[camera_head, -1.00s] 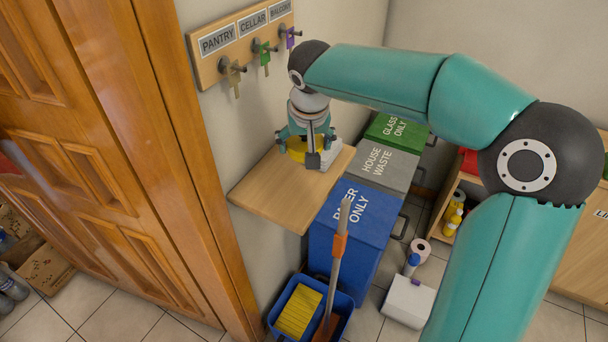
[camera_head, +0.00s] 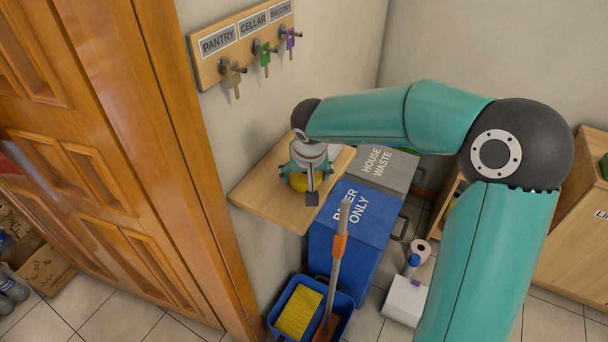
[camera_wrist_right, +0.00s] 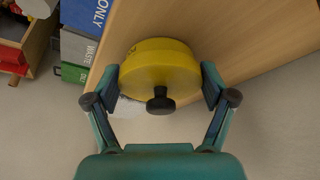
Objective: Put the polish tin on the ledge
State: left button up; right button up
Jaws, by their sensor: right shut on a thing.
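The polish tin is a round yellow tin with a black knob (camera_wrist_right: 160,65). It also shows in the head view (camera_head: 298,183), mostly covered by my gripper. My right gripper (camera_wrist_right: 160,88) is shut on the tin, one finger on each side. In the head view, the right gripper (camera_head: 309,184) points down over the wooden ledge (camera_head: 265,196) on the wall. The tin is over or on the ledge's board; I cannot tell whether it touches. My left gripper is not in view.
A pale object (camera_wrist_right: 130,108) shows partly behind the tin. A key rack (camera_head: 240,45) hangs on the wall above the ledge. The blue paper bin (camera_head: 352,225) and grey waste bin (camera_head: 380,168) stand beside it. A mop handle (camera_head: 340,245) rises in front from a blue bucket.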

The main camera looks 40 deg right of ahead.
jog(key=o, duration=1)
